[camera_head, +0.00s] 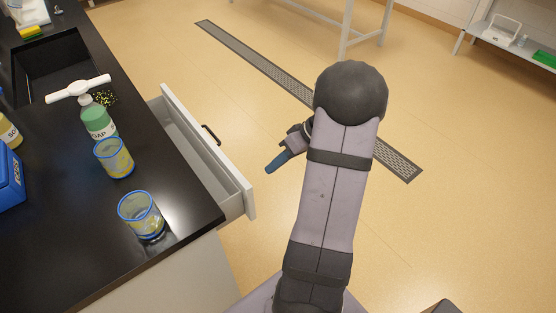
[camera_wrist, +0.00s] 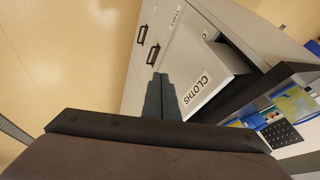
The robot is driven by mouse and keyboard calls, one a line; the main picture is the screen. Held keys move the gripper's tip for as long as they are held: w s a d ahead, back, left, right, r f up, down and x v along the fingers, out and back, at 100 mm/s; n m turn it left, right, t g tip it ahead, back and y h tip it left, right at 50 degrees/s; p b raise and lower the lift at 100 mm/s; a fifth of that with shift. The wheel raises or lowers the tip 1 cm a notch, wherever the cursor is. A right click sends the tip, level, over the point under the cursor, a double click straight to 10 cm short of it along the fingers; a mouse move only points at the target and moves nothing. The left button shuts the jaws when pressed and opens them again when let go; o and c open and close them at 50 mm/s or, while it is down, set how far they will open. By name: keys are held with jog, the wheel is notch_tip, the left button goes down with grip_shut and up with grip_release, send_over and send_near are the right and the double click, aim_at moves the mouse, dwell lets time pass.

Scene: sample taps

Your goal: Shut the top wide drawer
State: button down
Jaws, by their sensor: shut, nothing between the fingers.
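The top wide drawer (camera_head: 178,121) stands open, pulled out from under the black worktop. Its white front (camera_head: 226,164) carries a dark bar handle (camera_head: 211,135). In the wrist view its front bears a CLOTHS label (camera_wrist: 196,90), and its handle is not clearly seen there. My gripper (camera_head: 269,170) is shut and empty, out in front of the drawer front, with a gap between them in the head view. In the wrist view the dark fingers (camera_wrist: 161,77) point toward the drawer front and overlap its edge in the picture.
On the black worktop (camera_head: 60,230) stand two blue-rimmed beakers (camera_head: 141,216), a green soap bottle (camera_head: 97,120) and a blue box (camera_head: 10,178). Other closed drawers with dark handles (camera_wrist: 152,53) show in the wrist view. The floor (camera_head: 240,95) around my arm is clear.

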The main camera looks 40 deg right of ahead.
jog(key=w+a+f+p, duration=0.2)
jog(key=a+f, duration=0.3)
jog(key=a, duration=0.2)
jog(key=shift+w, duration=0.2)
jog(key=b, duration=0.6)
send_over(223, 199)
jog(key=s+a, duration=0.1)
jog(key=s, duration=0.3)
jog(key=shift+s+f, duration=0.1)
jog(key=shift+f, duration=0.05)
jog(key=shift+a+p, duration=0.2)
jog(key=shift+p, duration=0.1)
jog(key=shift+d, duration=0.15)
